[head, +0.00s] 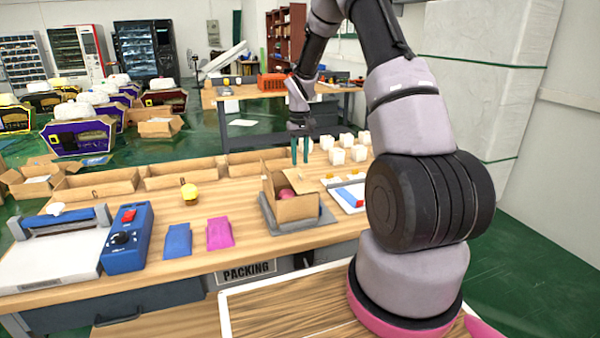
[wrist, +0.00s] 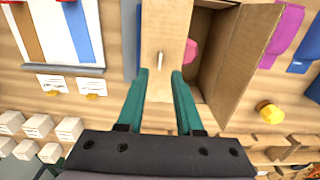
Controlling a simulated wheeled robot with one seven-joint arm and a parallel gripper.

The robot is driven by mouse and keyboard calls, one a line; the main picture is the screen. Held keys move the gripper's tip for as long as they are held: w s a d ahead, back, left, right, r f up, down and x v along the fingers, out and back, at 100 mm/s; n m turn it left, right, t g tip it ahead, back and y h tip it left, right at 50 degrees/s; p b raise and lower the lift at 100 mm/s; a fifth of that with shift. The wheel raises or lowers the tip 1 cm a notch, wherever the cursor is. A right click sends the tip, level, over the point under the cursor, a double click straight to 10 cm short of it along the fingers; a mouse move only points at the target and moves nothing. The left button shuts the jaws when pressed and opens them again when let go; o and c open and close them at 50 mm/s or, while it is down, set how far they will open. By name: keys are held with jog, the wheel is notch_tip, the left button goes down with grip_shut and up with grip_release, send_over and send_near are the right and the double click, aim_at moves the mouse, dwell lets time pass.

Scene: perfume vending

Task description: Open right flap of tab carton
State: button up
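The brown tab carton (head: 297,209) stands on a grey pad on the packing bench. Its top is partly open, and a pink item (head: 287,193) shows inside; it also shows in the wrist view (wrist: 190,51). In the wrist view, the flap on the left side of the carton (wrist: 165,30) lies over part of the opening and has a small pale tab (wrist: 160,59). My gripper (head: 300,163) points down above the carton's right side. Its teal fingers (wrist: 160,73) are apart with nothing held, and the tab appears just ahead of the gap.
The grey pad (head: 318,222) surrounds the carton base. White boxes (head: 337,156) stand behind and right. A red, white and blue item (head: 350,197) lies right. A yellow item (head: 190,192), a blue pouch (head: 178,240) and a pink pouch (head: 220,233) lie left, with clear bench between.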

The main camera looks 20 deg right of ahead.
aim_at(300, 171)
notch_tip(300, 171, down, 6)
jog(key=shift+r, duration=0.15)
grip_shut()
dwell(1.5)
